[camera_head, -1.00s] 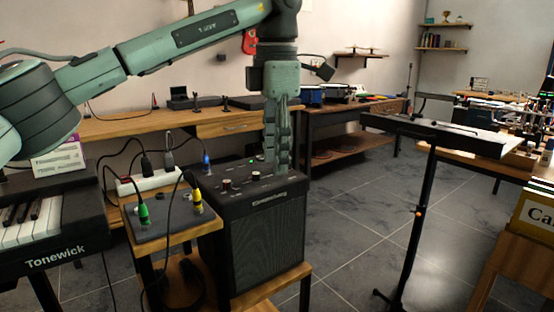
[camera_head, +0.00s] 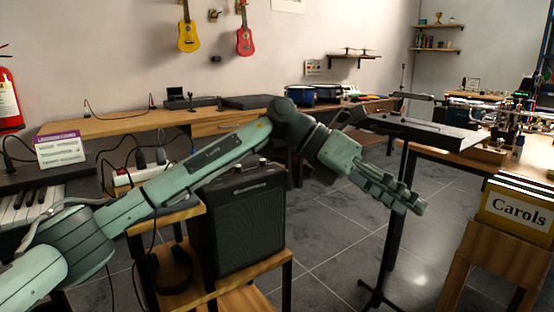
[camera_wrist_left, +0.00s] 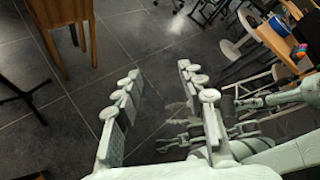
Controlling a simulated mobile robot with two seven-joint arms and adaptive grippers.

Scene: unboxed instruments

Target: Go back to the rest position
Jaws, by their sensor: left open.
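My left gripper (camera_head: 398,196) reaches in from the left in the head view, over the floor between the black amplifier (camera_head: 243,222) and the music stand (camera_head: 397,205). It is empty and touches nothing that I can see. In the left wrist view its two fingers (camera_wrist_left: 158,105) are spread apart, with bare grey floor between them. My left arm passes in front of the amplifier's top and the small pedal table.
A box marked Carols (camera_head: 517,213) stands on a wooden stool at the right. A keyboard (camera_head: 35,205) is at the left. A long wooden bench (camera_head: 105,127) runs along the wall. The tiled floor (camera_head: 335,235) between amplifier and stand is free.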

